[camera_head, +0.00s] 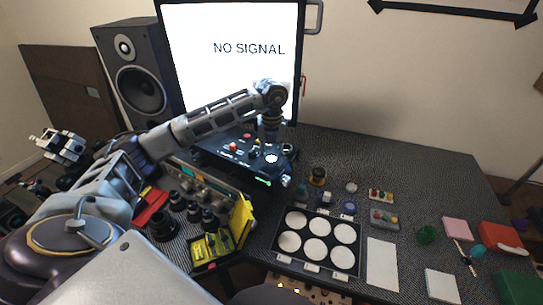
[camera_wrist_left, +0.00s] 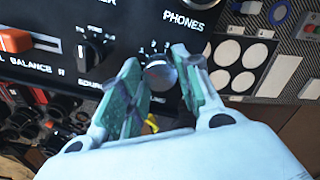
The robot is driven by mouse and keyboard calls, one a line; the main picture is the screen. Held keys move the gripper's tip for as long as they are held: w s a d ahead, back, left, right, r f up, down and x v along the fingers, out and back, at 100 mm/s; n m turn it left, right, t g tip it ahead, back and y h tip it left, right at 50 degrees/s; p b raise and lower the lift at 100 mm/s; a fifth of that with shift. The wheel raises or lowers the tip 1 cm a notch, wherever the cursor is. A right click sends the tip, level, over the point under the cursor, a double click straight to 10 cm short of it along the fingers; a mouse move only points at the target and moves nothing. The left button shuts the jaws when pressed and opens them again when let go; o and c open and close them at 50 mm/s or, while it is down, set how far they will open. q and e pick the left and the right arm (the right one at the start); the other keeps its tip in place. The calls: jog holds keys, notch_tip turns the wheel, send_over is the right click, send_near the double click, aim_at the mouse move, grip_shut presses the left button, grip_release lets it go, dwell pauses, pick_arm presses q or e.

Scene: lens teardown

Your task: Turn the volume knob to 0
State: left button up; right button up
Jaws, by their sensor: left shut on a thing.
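The volume knob (camera_wrist_left: 157,73) is a dark, round knob with a lighter rim on a black front panel, seen in the left wrist view. My left gripper (camera_wrist_left: 160,86) has its two green-padded fingers on either side of the knob, closed on it. The label below the knob is partly covered, and its exact setting cannot be read. In the head view my left arm reaches from the left over the black audio unit (camera_head: 238,152), with the wrist pointing down at its right part.
A switch knob (camera_wrist_left: 95,48) and an orange slider (camera_wrist_left: 16,40) sit left of the fingers. A monitor (camera_head: 235,55) and a speaker (camera_head: 140,85) stand behind. A tray with white discs (camera_head: 317,238) lies at the right. A yellow box (camera_head: 232,232) stands in front.

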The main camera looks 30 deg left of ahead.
aim_at(271, 159)
pick_arm(q)
jog(key=shift+r+n, duration=0.1)
jog(key=shift+n, duration=1.1)
pick_arm(e)
jog(key=shift+w+a+r, duration=0.15)
jog(key=shift+w+a, duration=0.05)
jog(key=shift+w, duration=0.5)
jog(key=shift+s, duration=0.1)
pick_arm(q)
jog(key=o, duration=1)
jog(key=shift+o, duration=0.2)
jog(key=shift+r, duration=0.4)
notch_tip(271, 159, up, 11)
pick_arm(e)
jog(key=shift+s+d, duration=0.2)
jog(key=shift+s, duration=0.2)
